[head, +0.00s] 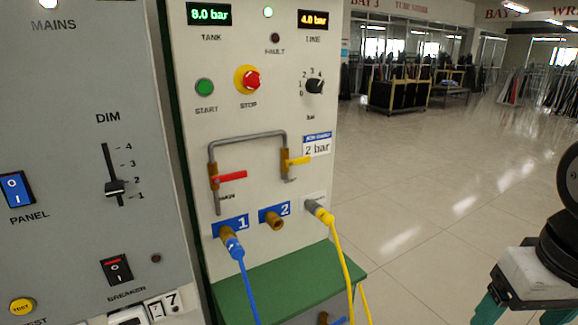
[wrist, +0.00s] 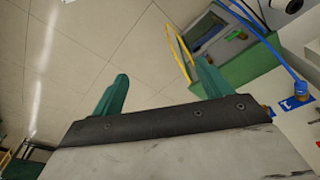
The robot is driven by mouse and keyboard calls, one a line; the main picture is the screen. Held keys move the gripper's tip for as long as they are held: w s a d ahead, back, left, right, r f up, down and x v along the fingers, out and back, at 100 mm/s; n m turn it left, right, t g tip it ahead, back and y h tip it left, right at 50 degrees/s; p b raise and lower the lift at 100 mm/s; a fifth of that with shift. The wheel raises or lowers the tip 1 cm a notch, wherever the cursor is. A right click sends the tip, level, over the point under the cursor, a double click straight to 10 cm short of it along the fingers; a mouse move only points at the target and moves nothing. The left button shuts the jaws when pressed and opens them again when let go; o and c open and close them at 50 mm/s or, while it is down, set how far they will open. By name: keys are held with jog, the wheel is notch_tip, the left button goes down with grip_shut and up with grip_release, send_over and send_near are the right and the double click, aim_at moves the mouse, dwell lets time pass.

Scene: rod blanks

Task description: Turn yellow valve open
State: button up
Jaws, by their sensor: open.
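The yellow valve (head: 298,161) has a short lever on a brass body at the right leg of the grey pipe loop, on the light panel in the head view. Its lever points right, roughly across the vertical pipe. I cannot make it out in the wrist view. My gripper (head: 522,314) is at the lower right of the head view, well to the right of the panel and below the valve's height in the picture. In the wrist view its teal fingers (wrist: 162,74) are spread apart with nothing between them.
A red lever (head: 231,176) sits on the loop's left leg. Below, a blue hose (head: 236,250) joins port 1, port 2 (head: 274,221) is bare, and a yellow hose (head: 339,245) hangs at the right. A green ledge (head: 275,277) juts out underneath. Open floor (head: 430,190) lies right.

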jog(key=shift+o, duration=0.8)
jog(key=w+a+n+t, duration=0.1)
jog(key=w+t, duration=0.3)
jog(key=w, duration=0.9)
jog(key=shift+w+a, duration=0.35)
jog(key=shift+w, duration=0.05)
jog(key=n+t+y, duration=0.6)
jog(key=t+y, duration=0.3)
jog(key=y, duration=0.1)
send_near(300, 159)
jog(key=x, duration=0.9)
jog(key=shift+a, duration=0.1)
jog(key=c, duration=1)
